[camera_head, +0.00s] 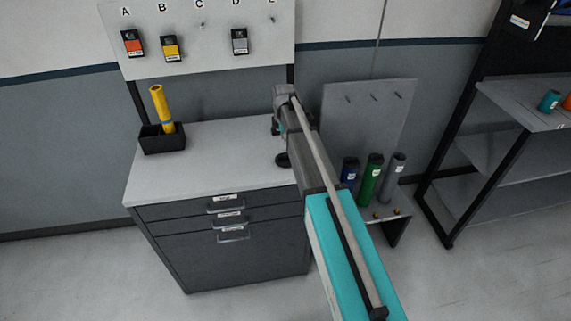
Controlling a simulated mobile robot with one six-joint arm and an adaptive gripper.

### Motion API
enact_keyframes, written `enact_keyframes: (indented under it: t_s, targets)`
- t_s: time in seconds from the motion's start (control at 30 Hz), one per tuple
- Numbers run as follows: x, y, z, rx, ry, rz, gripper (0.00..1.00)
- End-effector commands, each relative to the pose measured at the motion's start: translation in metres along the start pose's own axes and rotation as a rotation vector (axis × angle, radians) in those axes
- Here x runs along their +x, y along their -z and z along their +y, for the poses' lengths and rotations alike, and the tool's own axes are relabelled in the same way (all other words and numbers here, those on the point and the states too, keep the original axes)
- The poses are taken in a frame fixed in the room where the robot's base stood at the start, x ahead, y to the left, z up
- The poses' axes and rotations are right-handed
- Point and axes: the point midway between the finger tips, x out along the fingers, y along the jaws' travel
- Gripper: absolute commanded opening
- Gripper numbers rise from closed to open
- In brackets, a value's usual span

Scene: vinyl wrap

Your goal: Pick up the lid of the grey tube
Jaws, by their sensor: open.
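The grey tube (396,167) stands at the right end of a row of tubes on a low stand, leaning slightly right. It has a white label. Its top end looks closed, but the lid (400,156) is too small to tell apart from the tube body. My gripper (276,128) is above the right side of the cabinet top, left of the grey tube and well apart from it. It is small, dark and partly hidden by my arm. It is open and nothing shows in it.
A green tube (373,168) and a blue tube (349,171) stand left of the grey one. A grey panel (365,115) rises behind them. The cabinet top (215,150) is mostly clear, with a yellow tube (158,105) in a black box (163,140). Shelving (500,140) stands right.

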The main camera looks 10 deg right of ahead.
Motion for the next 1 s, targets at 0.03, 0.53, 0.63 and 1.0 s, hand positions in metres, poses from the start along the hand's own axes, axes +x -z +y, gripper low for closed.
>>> enact_keyframes:
  t_s: [0.03, 0.53, 0.63, 1.0]
  targets:
    - [0.008, 0.0, 0.0, 0.0, 0.0, 0.0, 0.54]
    - [0.032, -0.001, 0.0, 0.001, 0.0, 0.0, 0.54]
    - [0.032, -0.001, 0.0, 0.001, 0.0, 0.0, 0.54]
    - [0.034, -0.002, 0.0, 0.002, 0.0, 0.0, 0.54]
